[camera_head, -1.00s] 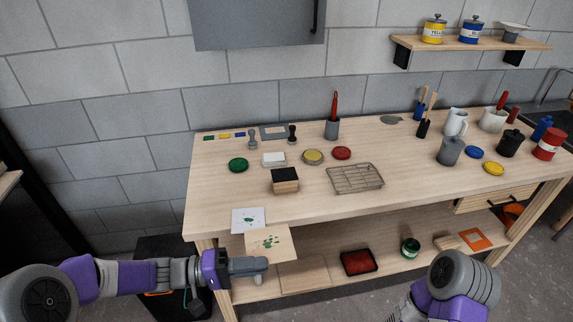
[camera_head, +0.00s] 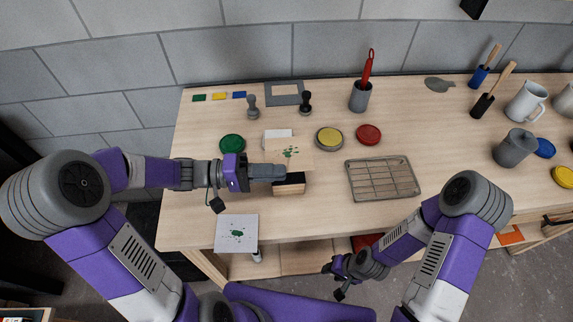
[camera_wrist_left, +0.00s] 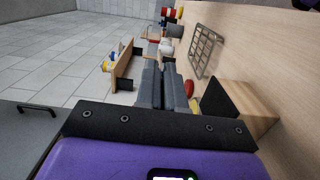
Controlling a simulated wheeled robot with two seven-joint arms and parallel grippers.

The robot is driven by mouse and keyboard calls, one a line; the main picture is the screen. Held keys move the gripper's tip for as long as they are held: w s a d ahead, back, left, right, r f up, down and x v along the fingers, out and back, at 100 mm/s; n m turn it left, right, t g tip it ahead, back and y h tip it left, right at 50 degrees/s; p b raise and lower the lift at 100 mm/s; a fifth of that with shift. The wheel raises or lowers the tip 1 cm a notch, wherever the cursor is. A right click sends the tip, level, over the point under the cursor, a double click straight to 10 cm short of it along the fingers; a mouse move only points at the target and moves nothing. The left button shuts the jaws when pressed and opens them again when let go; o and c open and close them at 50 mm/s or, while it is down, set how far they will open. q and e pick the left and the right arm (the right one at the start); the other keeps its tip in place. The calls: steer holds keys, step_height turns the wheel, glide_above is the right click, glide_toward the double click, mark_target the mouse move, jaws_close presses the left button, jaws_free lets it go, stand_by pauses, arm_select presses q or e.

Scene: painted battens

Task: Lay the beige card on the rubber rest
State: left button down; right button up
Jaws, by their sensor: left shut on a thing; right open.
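The beige card (camera_head: 296,152) with green marks is held by my left gripper (camera_head: 278,171), whose fingers are shut on its near edge. The card and fingers partly hide the block, and I cannot tell whether card and block touch. In the left wrist view the block (camera_wrist_left: 246,106) is right of the fingers (camera_wrist_left: 168,85); the card cannot be made out there. My right gripper (camera_head: 342,279) is open and empty, in front of the table.
A wire rack (camera_head: 383,180) is right of the block. A green lid (camera_head: 232,143), white pad (camera_head: 277,138), yellow tin (camera_head: 329,138) and red lid (camera_head: 368,134) are behind it.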

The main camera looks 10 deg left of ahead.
arm_select(q)
steer(key=shift+s+f+b, duration=0.2)
steer(key=shift+f+b, duration=0.9)
steer(key=shift+f, duration=3.45)
steer(key=shift+f, duration=0.15)
steer(key=c, duration=1.3)
jaws_free()
steer(key=shift+o, duration=0.2)
steer(key=shift+a+r, duration=0.25)
steer(key=p+v, duration=0.1)
steer(key=v, duration=1)
steer(key=shift+s+a, duration=0.1)
steer(key=shift+a, duration=0.15)
